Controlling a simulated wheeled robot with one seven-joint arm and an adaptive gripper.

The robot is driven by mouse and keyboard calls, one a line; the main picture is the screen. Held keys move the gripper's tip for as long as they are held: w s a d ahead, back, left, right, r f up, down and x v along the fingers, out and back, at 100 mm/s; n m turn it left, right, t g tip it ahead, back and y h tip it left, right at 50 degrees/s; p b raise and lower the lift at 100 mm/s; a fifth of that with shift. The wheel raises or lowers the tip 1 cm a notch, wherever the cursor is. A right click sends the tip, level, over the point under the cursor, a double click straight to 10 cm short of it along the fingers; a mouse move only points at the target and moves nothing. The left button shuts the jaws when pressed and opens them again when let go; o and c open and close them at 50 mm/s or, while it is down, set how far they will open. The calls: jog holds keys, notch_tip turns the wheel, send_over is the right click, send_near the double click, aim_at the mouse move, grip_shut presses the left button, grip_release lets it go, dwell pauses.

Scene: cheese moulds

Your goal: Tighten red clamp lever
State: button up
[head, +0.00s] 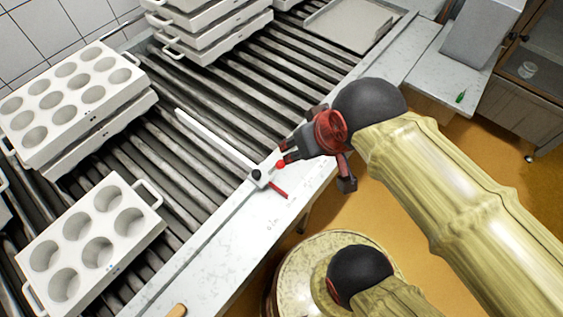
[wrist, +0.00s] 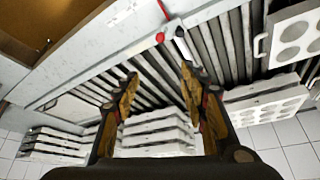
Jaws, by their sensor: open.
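The red clamp lever (head: 279,189) is a short red bar beside a black knob (head: 257,174), on the near rail of the roller conveyor. A red ball (head: 281,164) sits just right of the knob. A white bar (head: 215,138) runs from the knob across the rollers. My gripper (head: 289,151) is open and empty, its fingers close to the red ball. In the wrist view, my gripper (wrist: 159,73) shows both fingers apart, with the red ball (wrist: 160,38) and white bar end (wrist: 181,43) beyond the tips. Part of the lever (wrist: 163,9) shows at the top edge.
White mould trays (head: 145,200) and (head: 124,65) stand on the rollers at left, with a stack (head: 215,42) at the back. A flat tray (head: 347,25) lies at the far end. The near rail (head: 215,250) is mostly clear.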

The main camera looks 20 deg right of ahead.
jog(key=shift+c, duration=0.3)
